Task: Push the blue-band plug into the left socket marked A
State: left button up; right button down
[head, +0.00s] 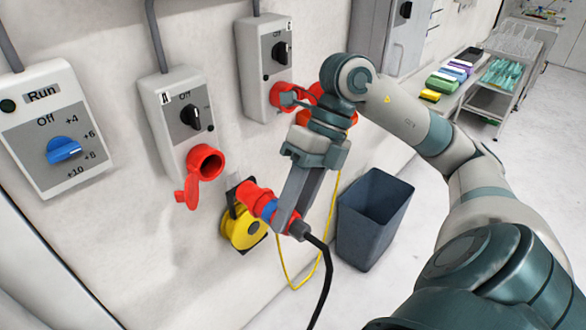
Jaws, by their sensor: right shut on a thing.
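The red plug (253,197) with a blue band (269,209) and a black cable is in my right gripper (285,209). The gripper is shut on it and holds it tilted, its red front facing up and left. The left socket (206,162) is red and round, below a grey switch box with a small label that looks like A. Its red lid (187,192) hangs open. The plug is apart from the socket, below and to its right. Another red socket (283,95) sits to the right, partly hidden behind my right wrist. My left gripper does not show.
A box marked Run (55,122) with a blue knob is on the wall at the left. A yellow reel (241,228) with a yellow cord is behind the plug. A dark bin (373,222) stands on the floor. A trolley (515,70) is at the back right.

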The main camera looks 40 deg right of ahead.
aim_at(258, 188)
jog(key=shift+w+r, duration=0.1)
jog(key=shift+w+a+r+p, duration=0.15)
jog(key=shift+w+p, duration=0.7)
jog(key=shift+w, duration=0.55)
jog(key=shift+w+a+p, duration=0.15)
jog(key=shift+w+p, duration=0.6)
jog(key=shift+w, duration=1.7)
jog(key=shift+w+f, duration=0.2)
jog(key=shift+w, duration=0.05)
jog(key=shift+w+a, duration=0.15)
jog(key=shift+w, duration=1.25)
dwell(0.4)
jog(key=shift+w, duration=0.85)
dwell(1.1)
